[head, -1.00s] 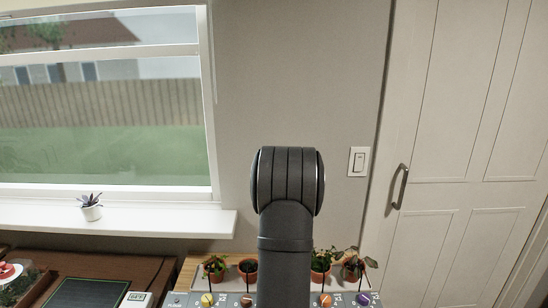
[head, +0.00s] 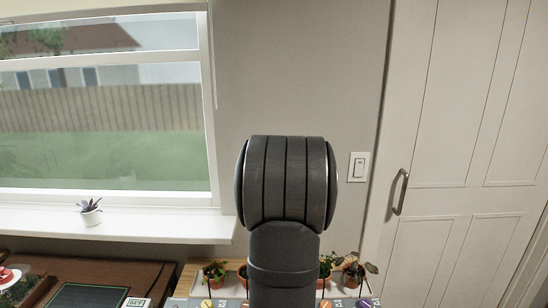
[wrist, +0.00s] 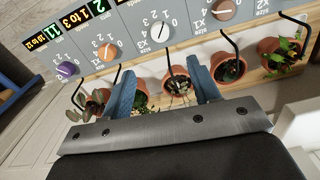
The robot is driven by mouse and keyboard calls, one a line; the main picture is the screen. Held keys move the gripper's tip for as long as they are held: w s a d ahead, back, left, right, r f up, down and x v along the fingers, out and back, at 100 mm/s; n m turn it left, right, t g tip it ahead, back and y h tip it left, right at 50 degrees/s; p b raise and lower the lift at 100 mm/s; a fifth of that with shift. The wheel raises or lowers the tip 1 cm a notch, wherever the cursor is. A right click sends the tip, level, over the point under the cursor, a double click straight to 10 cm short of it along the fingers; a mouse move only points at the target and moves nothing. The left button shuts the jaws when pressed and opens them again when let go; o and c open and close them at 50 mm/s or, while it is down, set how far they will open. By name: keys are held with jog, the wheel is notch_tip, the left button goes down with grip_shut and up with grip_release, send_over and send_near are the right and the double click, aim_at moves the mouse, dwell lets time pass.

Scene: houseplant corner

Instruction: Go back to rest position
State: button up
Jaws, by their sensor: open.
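My gripper (wrist: 164,86) shows in the wrist view as two blue fingers, apart, with no object held between them. A row of small terracotta pots stands beyond and around the fingers in that picture, including a leafy pot (wrist: 275,60) at the right and a pot (wrist: 228,69) right of the fingers. One pot (wrist: 180,88) appears between the fingers. I cannot tell its distance from them. In the head view my arm stands upright in the middle and hides the gripper and the centre of the row.
A grey panel with coloured knobs (wrist: 162,32) and black thin spouts runs along the pots. In the head view, a window sill (head: 120,223) with a small succulent (head: 90,212) is at left, a dark board (head: 88,296) below it, and a door (head: 455,150) at right.

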notch_tip(320, 180, down, 14)
jog(key=shift+r, duration=0.25)
jog(key=shift+f, duration=0.4)
jog(key=n, duration=0.3)
jog(key=shift+r, duration=0.1)
jog(key=n, duration=0.5)
notch_tip(320, 180, up, 11)
jog(key=shift+f, duration=0.2)
dwell(5.1)
